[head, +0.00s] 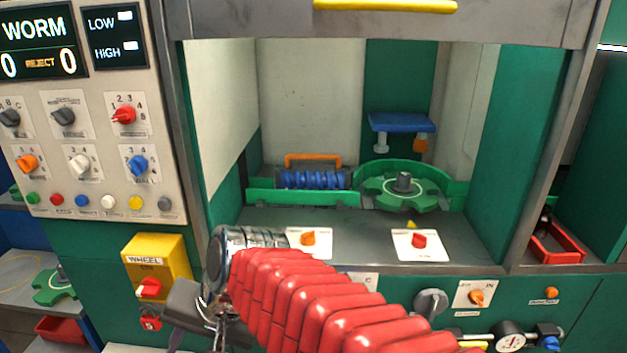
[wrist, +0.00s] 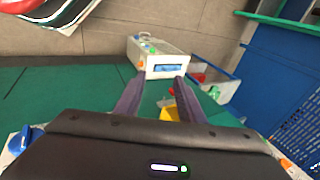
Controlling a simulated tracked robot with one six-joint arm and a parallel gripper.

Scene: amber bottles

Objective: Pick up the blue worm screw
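The blue worm screw (head: 312,180) lies level inside the machine's open bay, in a green holder (head: 303,198), just left of a green toothed wheel (head: 402,186). My gripper shows in the wrist view (wrist: 159,80) with its two dark purple fingers apart and nothing between them. In the head view my red ribbed arm reaches up from the bottom, and its metal end is low and left, in front of the bay and well short of the screw. The fingers cannot be made out there. The wrist view does not show the screw.
An orange handle (head: 313,158) stands behind the screw, and a blue shelf block (head: 402,122) is on the back wall. The bay's front ledge bears an orange knob (head: 308,238) and a red knob (head: 419,241). A yellow switch box (head: 157,269) sticks out at left.

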